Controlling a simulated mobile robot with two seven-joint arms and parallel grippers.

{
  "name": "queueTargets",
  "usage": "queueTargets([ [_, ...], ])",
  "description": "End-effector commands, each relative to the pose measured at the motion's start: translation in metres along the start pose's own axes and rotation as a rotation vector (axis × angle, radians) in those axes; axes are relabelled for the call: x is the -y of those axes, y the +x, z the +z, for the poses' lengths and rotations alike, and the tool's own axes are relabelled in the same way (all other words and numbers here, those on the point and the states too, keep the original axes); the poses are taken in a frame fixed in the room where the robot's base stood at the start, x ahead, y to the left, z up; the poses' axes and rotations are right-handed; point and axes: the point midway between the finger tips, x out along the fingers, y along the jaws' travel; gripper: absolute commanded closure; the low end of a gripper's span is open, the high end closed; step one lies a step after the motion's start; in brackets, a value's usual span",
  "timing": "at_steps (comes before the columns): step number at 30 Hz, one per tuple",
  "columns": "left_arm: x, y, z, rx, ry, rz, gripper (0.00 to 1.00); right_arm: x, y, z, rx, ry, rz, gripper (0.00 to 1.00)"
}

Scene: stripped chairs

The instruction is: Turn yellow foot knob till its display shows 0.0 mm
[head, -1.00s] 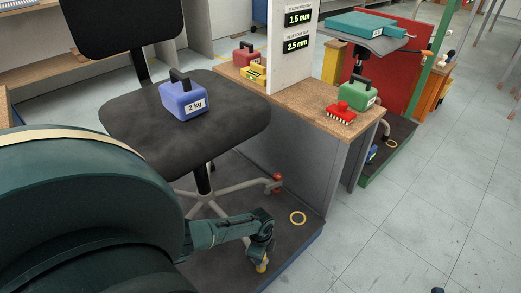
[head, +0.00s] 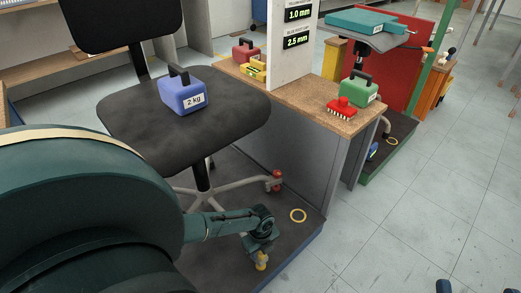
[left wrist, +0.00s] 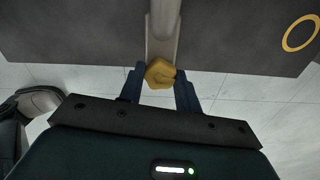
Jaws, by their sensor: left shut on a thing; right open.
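The yellow foot knob (head: 262,262) is at the near end of a chair leg, low by the platform's front edge. In the left wrist view the yellow knob (left wrist: 160,73) sits between both fingers. My left gripper (head: 261,250) is shut on it. The upper display (head: 298,14) on the white panel reads 1.0 mm; its small label seems to name the yellow foot. The lower display (head: 297,40) reads 2.5 mm. Blue fingertips of my right gripper (head: 477,288) show apart at the bottom right edge, empty as far as visible.
The black chair (head: 225,105) bears a blue 2 kg weight (head: 183,96). A red knob (head: 277,178) is on another chair leg. A yellow ring (head: 298,215) lies on the dark platform (head: 300,238). The wooden bench (head: 310,98) stands behind.

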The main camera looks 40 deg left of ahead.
Motion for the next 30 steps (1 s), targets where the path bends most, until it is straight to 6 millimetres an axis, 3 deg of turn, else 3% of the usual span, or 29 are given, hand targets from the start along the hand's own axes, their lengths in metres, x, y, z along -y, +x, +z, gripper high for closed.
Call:
queueTargets([
  [14, -0.0016, 0.0006, -0.0016, -0.003, 0.012, 0.005, 0.9, 0.0002, -0.0002, 0.0026, 0.003, -0.002, 0.0, 0.33],
  [15, -0.0016, 0.0006, -0.0016, -0.003, 0.011, 0.005, 0.64, 0.0002, -0.0002, 0.0031, 0.004, -0.002, 0.0, 0.33],
  [22, -0.0007, 0.0002, -0.0007, -0.001, 0.011, 0.002, 0.45, -0.0002, -0.0001, 0.0039, 0.005, -0.002, 0.002, 0.33],
  [30, 0.0, -0.0028, 0.0, 0.0, 0.01, 0.0, 0.45, -0.0009, 0.0008, 0.0015, 0.003, 0.0, 0.007, 0.33],
])
